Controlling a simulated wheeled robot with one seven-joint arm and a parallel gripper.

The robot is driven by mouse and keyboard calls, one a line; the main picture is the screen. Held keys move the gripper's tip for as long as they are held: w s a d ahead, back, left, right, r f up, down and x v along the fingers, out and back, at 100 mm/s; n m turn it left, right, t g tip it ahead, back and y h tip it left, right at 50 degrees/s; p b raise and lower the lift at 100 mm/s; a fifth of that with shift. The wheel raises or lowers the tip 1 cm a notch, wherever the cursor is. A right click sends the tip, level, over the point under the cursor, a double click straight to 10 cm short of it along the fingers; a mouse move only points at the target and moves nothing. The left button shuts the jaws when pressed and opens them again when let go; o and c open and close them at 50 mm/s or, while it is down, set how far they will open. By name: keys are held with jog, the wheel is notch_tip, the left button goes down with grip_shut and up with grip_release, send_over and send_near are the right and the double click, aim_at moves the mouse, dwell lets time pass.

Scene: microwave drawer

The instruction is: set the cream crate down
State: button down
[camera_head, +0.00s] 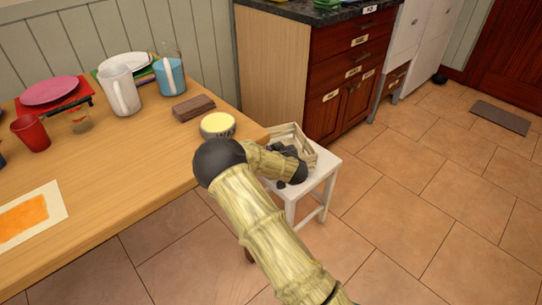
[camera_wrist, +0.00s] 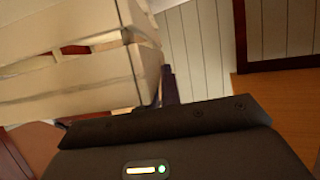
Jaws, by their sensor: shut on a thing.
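The cream crate (camera_head: 309,153) is a slatted, open-topped box at the top of the white stool in the head view. My dark gripper (camera_head: 290,153) is shut on it, and my arm hides part of it. In the wrist view the crate (camera_wrist: 70,85) fills the upper left, and a dark finger of my gripper (camera_wrist: 165,88) shows against its edge. I cannot tell whether the crate's underside touches the stool.
The white stool (camera_head: 325,169) stands between the wooden table (camera_head: 130,180) and the dark red cabinet (camera_head: 345,70). A bowl with a yellow inside (camera_head: 218,124) and a brown block (camera_head: 193,108) lie near the table's right end.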

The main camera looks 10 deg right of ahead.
jog(key=shift+w+a, duration=0.1)
jog(key=shift+w, duration=0.15)
jog(key=f+b, duration=0.2)
jog(key=f, duration=0.1)
jog(key=shift+w+f, duration=0.2)
jog(key=shift+f, duration=0.1)
jog(key=shift+r, duration=0.1)
jog(key=c, duration=1.6)
grip_release()
jog(key=shift+s+r, duration=0.3)
jog(key=shift+s, duration=0.25)
jog(key=p+v, duration=0.3)
jog(key=v, duration=0.7)
jog(key=shift+s+d, duration=0.2)
jog(key=shift+s, duration=0.25)
